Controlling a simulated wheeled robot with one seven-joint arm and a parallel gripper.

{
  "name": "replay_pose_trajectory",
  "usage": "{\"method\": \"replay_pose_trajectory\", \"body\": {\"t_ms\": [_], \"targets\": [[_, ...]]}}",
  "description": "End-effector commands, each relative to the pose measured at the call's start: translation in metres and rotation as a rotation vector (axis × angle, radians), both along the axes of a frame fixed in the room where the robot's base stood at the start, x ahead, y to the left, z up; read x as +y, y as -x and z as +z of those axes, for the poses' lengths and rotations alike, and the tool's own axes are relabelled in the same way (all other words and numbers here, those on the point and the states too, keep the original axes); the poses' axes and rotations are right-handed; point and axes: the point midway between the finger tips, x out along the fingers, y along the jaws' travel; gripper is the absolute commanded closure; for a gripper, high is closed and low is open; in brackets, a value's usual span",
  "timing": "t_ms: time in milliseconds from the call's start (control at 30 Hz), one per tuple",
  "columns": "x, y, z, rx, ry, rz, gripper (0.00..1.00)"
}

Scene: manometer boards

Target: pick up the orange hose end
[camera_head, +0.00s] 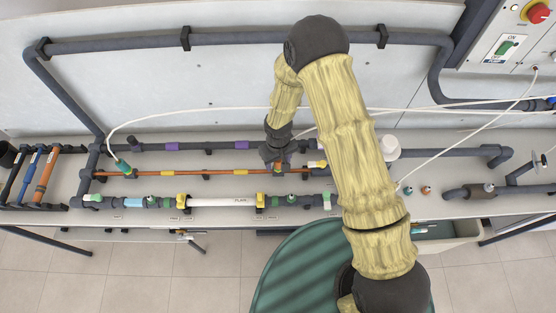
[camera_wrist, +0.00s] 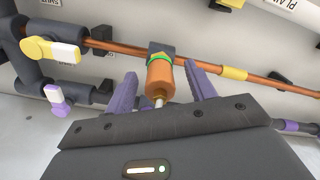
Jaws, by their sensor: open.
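The orange hose end (camera_wrist: 160,80) shows in the wrist view as an orange cylinder with a green ring, seated at a dark fitting on the thin orange-brown pipe. A pale hose stub shows at its near end. My gripper (camera_wrist: 158,82) is open, with one purple finger on each side of the hose end. I see gaps between the fingers and it; contact is not visible. In the head view, my gripper (camera_head: 277,158) is over the orange pipe near its right part, and the orange hose end (camera_head: 279,167) is mostly hidden beneath it.
The orange pipe (camera_wrist: 120,50) has a yellow-and-white valve (camera_wrist: 50,50) at left. A purple-handled valve (camera_wrist: 57,100) is below it. White hoses cross behind my arm.

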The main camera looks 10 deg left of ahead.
Motion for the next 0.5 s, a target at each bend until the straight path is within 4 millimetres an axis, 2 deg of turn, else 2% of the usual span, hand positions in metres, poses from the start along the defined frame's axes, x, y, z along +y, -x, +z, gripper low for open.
{"method": "replay_pose_trajectory", "body": {"t_ms": [133, 500], "targets": [[0.0006, 0.0007, -0.0096, 0.000, 0.001, 0.004, 0.45], [0.0006, 0.0004, -0.0105, 0.000, 0.000, 0.003, 0.45]]}}
